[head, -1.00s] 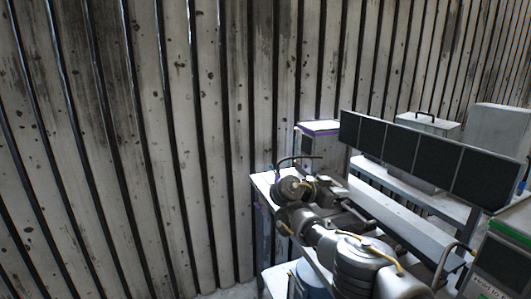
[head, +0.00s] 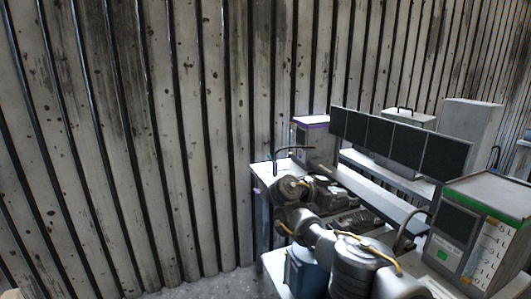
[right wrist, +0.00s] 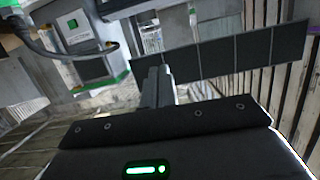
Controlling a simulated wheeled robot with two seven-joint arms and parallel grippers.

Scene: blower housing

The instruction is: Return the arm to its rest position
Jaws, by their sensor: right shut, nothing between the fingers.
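My right arm (head: 355,262) comes in from the lower right of the head view and bends up in front of a table with equipment. I cannot make out its fingertips there, among the dark parts in front of the table. In the right wrist view my right gripper (right wrist: 158,88) shows as two grey fingers close together, shut and empty. The dark wrist body with a green light fills the bottom of that view. My left gripper is not in view.
A row of dark panels (head: 395,143) stands behind my right arm. A box with a green-edged top (head: 478,235) stands at the right, close to the arm. A purple-edged box (head: 309,140) stands at the back. A ribbed wall (head: 150,150) fills the left; some floor (head: 205,285) is clear.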

